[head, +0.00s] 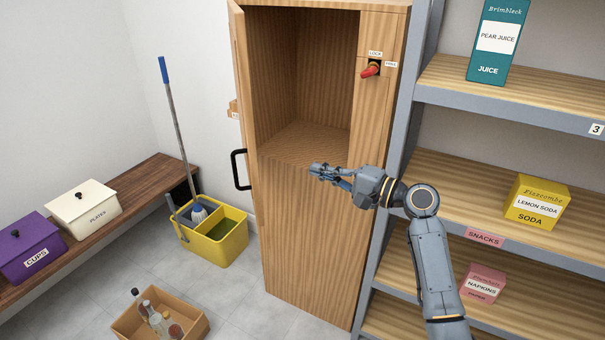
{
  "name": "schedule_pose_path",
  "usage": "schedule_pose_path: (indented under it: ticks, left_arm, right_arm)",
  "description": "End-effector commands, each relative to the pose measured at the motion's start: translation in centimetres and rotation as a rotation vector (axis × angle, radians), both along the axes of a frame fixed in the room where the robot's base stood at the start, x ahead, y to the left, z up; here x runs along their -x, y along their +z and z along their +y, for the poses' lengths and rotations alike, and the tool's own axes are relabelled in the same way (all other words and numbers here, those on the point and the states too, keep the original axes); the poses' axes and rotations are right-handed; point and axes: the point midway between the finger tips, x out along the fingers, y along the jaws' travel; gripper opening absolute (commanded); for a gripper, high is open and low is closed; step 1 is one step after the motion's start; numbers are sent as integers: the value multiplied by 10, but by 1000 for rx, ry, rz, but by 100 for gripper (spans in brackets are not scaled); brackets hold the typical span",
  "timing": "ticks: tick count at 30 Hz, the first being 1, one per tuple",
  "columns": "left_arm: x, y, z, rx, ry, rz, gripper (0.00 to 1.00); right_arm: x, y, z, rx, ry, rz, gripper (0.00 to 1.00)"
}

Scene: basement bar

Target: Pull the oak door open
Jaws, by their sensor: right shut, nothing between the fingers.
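The oak door (245,95) stands open at the left side of the oak cabinet (305,240), seen almost edge-on. Its black handle (238,170) sticks out to the left. The cabinet's upper compartment is in plain view and looks empty. My right gripper (314,171) is shut and empty, in front of the cabinet near the lower edge of the opening. It is to the right of the door and handle, apart from both. A red lever (370,70) sits on the cabinet's right frame beside labels reading LOCK and, less clearly, FREE. My left gripper is not in view.
A shelf unit (500,100) with boxes stands close on the right. On the left are a wooden bench (150,184) with lidded boxes, a yellow mop bucket (215,243) and a cardboard box (127,325) of bottles on the floor.

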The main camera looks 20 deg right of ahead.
Motion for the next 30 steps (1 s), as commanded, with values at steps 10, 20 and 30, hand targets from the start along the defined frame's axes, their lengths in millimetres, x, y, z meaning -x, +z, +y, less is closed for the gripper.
schedule_pose_path:
  ticks: [10,20,30]
  left_arm:
    - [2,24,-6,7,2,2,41]
    - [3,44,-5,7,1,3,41]
    - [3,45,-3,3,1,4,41]
  right_arm:
    - [-58,5,44,-2,1,-1,0]
    - [-76,2,85,2,-1,1,0]
    - [-77,-1,92,4,-2,1,0]
